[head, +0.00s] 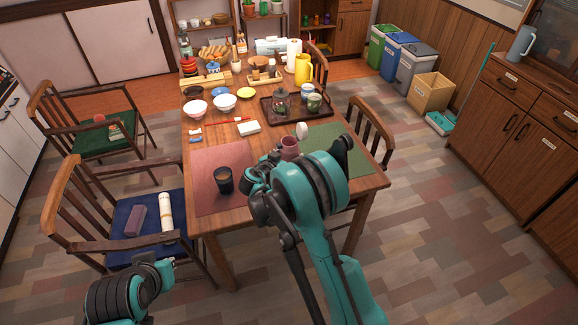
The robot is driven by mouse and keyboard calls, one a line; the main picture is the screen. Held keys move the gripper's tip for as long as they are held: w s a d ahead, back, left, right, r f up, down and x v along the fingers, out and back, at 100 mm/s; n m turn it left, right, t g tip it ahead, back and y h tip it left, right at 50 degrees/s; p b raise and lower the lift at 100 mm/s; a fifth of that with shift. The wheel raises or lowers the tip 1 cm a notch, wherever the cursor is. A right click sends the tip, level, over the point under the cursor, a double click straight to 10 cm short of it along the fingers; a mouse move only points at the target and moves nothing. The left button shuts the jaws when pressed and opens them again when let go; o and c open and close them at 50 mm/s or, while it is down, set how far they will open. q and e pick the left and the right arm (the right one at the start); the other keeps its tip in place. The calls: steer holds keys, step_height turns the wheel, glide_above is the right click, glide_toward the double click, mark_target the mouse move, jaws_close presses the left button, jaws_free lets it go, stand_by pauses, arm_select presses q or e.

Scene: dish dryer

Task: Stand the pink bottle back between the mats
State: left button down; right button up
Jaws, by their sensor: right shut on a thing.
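The pink bottle (290,146) shows as a dusky pink body just beyond my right gripper, at the strip between the two mats. My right gripper (276,161) is shut on it; the hand and wrist hide its lower part, so I cannot tell whether it touches the table. The reddish-pink mat (207,170) lies on the left and the green mat (328,134) on the right, partly behind my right arm. My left gripper (168,264) is low at the left, away from the table; its fingers are too small to read.
A brown tray (268,112) with jars is behind. Chairs flank the wooden table (240,217), whose front edge is bare.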

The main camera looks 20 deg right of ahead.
steer(key=shift+f+b, duration=1)
steer(key=shift+f, duration=1)
steer(key=shift+f, duration=0.2)
steer(key=o, duration=1.6)
steer(key=shift+r, duration=0.1)
